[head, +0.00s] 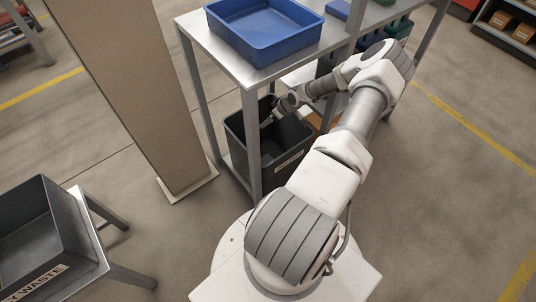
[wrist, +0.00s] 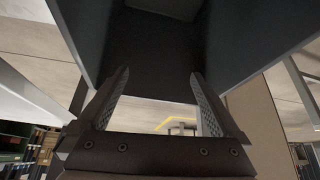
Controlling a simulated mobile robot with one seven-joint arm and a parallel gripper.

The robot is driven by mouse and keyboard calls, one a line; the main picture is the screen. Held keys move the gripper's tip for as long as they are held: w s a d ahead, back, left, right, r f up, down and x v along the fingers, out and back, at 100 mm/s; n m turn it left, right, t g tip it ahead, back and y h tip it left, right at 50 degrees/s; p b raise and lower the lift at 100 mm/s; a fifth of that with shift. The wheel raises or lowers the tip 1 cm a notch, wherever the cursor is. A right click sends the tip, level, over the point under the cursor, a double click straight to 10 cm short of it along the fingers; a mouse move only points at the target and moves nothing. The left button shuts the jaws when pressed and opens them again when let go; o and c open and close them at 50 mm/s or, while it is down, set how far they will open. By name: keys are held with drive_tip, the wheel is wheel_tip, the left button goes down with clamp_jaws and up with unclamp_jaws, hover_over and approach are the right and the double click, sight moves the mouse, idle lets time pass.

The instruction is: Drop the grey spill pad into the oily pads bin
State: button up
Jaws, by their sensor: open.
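A dark bin (head: 243,152) with a small pale label stands under the metal bench. The label's words are too small to read, so I cannot tell whether it is the oily pads bin. My gripper (head: 266,123) reaches in under the bench top, at the mouth of this bin. In the wrist view my gripper (wrist: 158,88) is open, with nothing between its fingers. Dark walls (wrist: 150,40), seemingly the bin's, fill the top of that view. I cannot make out the grey spill pad in either view.
The metal bench (head: 215,55) bears a blue tray (head: 270,50); its legs stand close around my forearm. A beige column (head: 130,80) stands left of it. Another dark bin (head: 50,255), its label ending in "Y WASTE", sits on a low stand at the lower left.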

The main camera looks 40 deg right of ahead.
drive_tip(key=p+v, duration=0.5)
drive_tip(key=v, duration=1.1)
drive_tip(key=shift+r+p, duration=0.25)
drive_tip(key=shift+p, duration=0.15)
drive_tip(key=shift+s, duration=0.1)
